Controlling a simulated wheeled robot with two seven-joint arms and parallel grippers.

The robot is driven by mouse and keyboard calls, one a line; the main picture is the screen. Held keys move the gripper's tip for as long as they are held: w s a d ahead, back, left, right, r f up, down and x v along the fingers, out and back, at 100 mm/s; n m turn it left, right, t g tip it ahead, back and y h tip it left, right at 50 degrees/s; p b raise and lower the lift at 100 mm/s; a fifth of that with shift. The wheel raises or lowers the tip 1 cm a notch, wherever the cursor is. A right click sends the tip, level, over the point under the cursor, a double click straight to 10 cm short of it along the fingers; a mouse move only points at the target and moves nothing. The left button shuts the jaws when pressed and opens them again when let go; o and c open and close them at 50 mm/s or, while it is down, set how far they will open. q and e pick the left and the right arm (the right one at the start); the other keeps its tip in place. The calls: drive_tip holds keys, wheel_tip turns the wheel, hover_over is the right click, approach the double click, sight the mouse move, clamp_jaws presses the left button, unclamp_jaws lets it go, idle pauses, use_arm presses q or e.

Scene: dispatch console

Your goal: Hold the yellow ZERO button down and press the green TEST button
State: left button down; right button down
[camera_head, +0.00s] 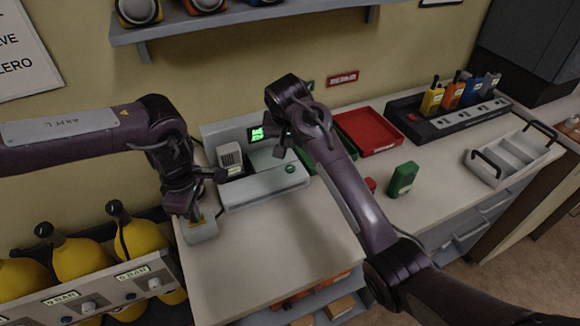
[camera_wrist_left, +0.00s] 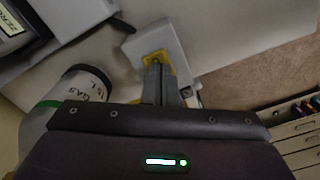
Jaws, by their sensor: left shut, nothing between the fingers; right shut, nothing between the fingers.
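The yellow ZERO button (camera_wrist_left: 147,61) sits on a small light-grey box (camera_wrist_left: 168,38) in the left wrist view; the box also shows in the head view (camera_head: 202,233). My left gripper (camera_wrist_left: 156,66) is shut and empty, its fingertips over the yellow button and covering part of it. I cannot tell whether the button is pressed. A round green button (camera_head: 290,169), its label unreadable, is on the top of the pale console (camera_head: 262,188). My right gripper (camera_head: 280,150) is shut and empty, above the console, behind and slightly left of the green button, apart from it.
A lit green display (camera_head: 256,134) stands at the console's back. A grey block (camera_head: 230,156) sits on its left. A red tray (camera_head: 368,130), a green device (camera_head: 402,179) and a charger rack (camera_head: 450,118) are to the right. Yellow cylinders (camera_head: 135,238) stand front left. The front bench is clear.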

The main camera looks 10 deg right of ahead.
use_arm(q)
drive_tip(key=shift+r, duration=0.1)
drive_tip(key=shift+r+p, duration=2.7)
drive_tip(key=shift+r, duration=0.75)
drive_tip(key=shift+f, duration=0.1)
